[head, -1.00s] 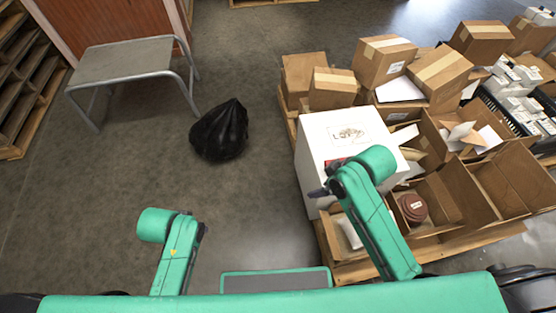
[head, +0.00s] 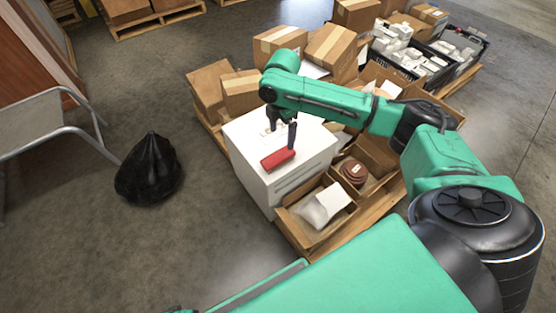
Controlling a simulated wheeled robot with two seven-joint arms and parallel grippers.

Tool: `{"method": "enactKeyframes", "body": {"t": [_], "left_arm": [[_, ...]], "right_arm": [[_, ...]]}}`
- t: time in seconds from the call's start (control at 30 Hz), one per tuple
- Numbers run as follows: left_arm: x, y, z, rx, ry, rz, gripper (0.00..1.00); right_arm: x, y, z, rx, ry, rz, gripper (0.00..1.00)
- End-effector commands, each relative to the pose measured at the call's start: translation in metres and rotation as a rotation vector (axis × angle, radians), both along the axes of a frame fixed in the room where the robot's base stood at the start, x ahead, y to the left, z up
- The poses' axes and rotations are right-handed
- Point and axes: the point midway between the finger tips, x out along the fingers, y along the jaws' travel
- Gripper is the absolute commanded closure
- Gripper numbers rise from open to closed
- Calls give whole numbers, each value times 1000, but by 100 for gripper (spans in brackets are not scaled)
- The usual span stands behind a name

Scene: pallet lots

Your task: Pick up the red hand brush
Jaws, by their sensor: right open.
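The red hand brush (head: 277,159) lies on top of a large white box (head: 250,160), near the middle of the head view. My right gripper (head: 282,129) is above the box top, just behind the brush in the picture. Its dark fingers are apart, and nothing shows held between them. Whether a finger touches the brush I cannot tell.
Brown cartons (head: 280,42) stand behind the white box on a pallet. Open cartons, one with a white packet (head: 325,205), stand in front and to its right. A black bag (head: 149,170) and a grey metal-framed table (head: 35,125) are left. Floor between is clear.

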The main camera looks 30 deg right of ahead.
Motion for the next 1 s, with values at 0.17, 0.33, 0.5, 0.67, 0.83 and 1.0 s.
{"method": "enactKeyframes", "body": {"t": [0.17, 0.33, 0.5, 0.67, 0.83, 1.0], "left_arm": [[19, -5, 12, -5, -5, 9, 50], [28, -9, 24, -11, -8, 10, 50], [42, -16, 47, -22, -16, 4, 50], [45, -19, 59, -26, -15, 1, 50], [45, -19, 59, -26, -14, 1, 50], [45, -19, 59, -26, -14, 1, 50]], "right_arm": [[0, 1, -49, 0, 1, 0, 9], [1, 3, -70, 1, -2, 0, 9], [1, 6, -103, 0, -2, 0, 9], [1, 6, -112, 2, -4, 0, 9], [1, 6, -111, 2, -4, 0, 20], [1, 6, -111, 1, -4, 0, 85]]}}
